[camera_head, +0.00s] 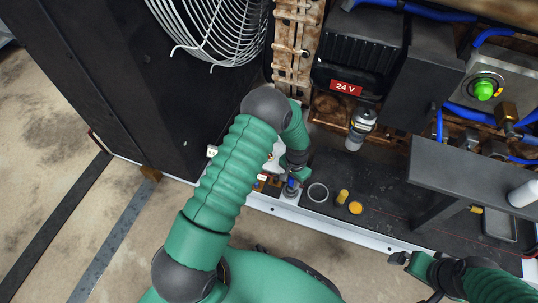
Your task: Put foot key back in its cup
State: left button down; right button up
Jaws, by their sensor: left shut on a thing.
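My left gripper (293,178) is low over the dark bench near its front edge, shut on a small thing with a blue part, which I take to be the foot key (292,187). The fingers hide much of it. A small pale round holder (291,195), perhaps its cup, shows right below; I cannot tell whether the key is inside it or above it. A grey ring-shaped cup (318,192) stands just to the right. My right gripper (399,258) is at the lower right, by the front rail; its jaw opening is unclear.
A small yellow cylinder (342,197) and an orange-yellow disc (355,208) are right of the ring. A grey bracket (470,180) stands at the right. The black 24 V unit (358,60) and wire fan guard (213,25) are behind. Dark bench surface (385,205) is clear between.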

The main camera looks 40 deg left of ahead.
dwell(0.7)
pick_arm(q)
jog(key=shift+f, duration=0.15)
dwell(0.3)
jog(key=shift+f, duration=0.35)
jog(key=shift+f+b, duration=0.75)
jog(key=shift+f, duration=0.3)
dwell(0.5)
jog(key=c, duration=1.1)
grip_release()
jog(key=shift+o, duration=0.2)
notch_tip(320, 180, up, 17)
jog(key=p, duration=0.8)
